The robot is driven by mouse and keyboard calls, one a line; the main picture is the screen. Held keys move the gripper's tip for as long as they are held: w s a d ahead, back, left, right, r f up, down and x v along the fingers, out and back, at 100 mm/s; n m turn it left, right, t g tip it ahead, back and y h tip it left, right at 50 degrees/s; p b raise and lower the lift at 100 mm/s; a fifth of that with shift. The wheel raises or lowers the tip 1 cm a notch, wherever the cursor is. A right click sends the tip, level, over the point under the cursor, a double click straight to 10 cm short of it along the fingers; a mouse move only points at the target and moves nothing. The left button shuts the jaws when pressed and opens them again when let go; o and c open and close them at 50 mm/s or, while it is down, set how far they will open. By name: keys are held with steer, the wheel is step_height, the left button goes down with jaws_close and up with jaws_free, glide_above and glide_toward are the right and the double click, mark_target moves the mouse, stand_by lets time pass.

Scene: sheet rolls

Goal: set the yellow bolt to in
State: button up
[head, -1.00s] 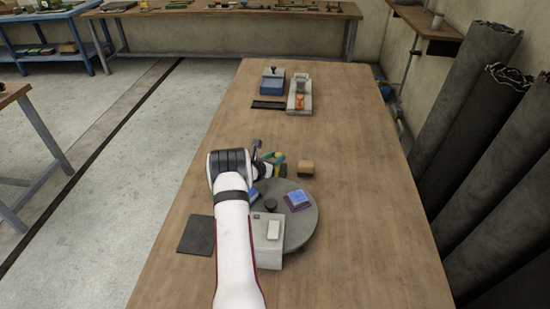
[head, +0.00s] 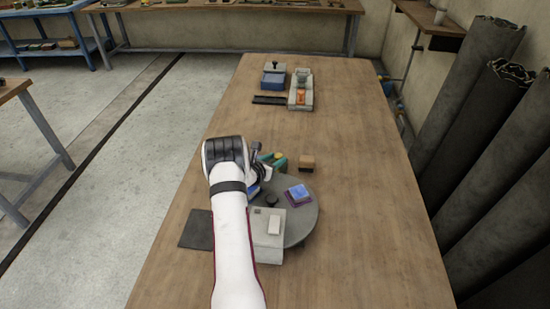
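A small green and yellow fixture (head: 279,161) stands on the table just beyond the round grey plate. Its yellow part (head: 267,156) may be the yellow bolt, but it is small and partly behind my gripper, so I cannot tell whether it is in or out. My gripper (head: 260,172) is right beside the fixture on its left and near side. The fingers are dark, small and partly hidden by my wrist. I cannot tell if they touch the fixture or are open or shut.
A round grey plate (head: 299,224) carries a blue block on a purple base (head: 299,195) and a black knob (head: 271,200). A grey box with a white switch (head: 268,244) overlaps its near side. A wooden block (head: 307,163) stands right of the fixture. The table's right side is clear.

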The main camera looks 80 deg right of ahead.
steer(key=o, duration=0.4)
steer(key=v, duration=1.5)
steer(key=shift+a+r, duration=0.25)
steer(key=shift+a, duration=0.1)
steer(key=shift+w+a+r, duration=0.1)
steer(key=shift+r, duration=0.1)
steer(key=w+a+r+m+g+y, duration=0.1)
steer(key=w+a+r+m+y, duration=0.1)
steer(key=a+r+m, duration=0.45)
steer(key=w+a+r+m+y, duration=0.15)
steer(key=a+r+m, duration=0.25)
steer(key=a, duration=0.5)
steer(key=a+m+t+y, duration=0.2)
steer(key=a+y, duration=0.1)
steer(key=a, duration=0.9)
steer(key=a+m+t+y, duration=0.2)
steer(key=a+m+y, duration=0.1)
steer(key=a, duration=0.9)
steer(key=a+r+m+t+y, duration=0.1)
steer(key=a+y, duration=0.4)
steer(key=a, duration=0.7)
steer(key=shift+s+m+t, duration=0.15)
steer(key=shift+m+t, duration=0.45)
steer(key=shift+m, duration=0.65)
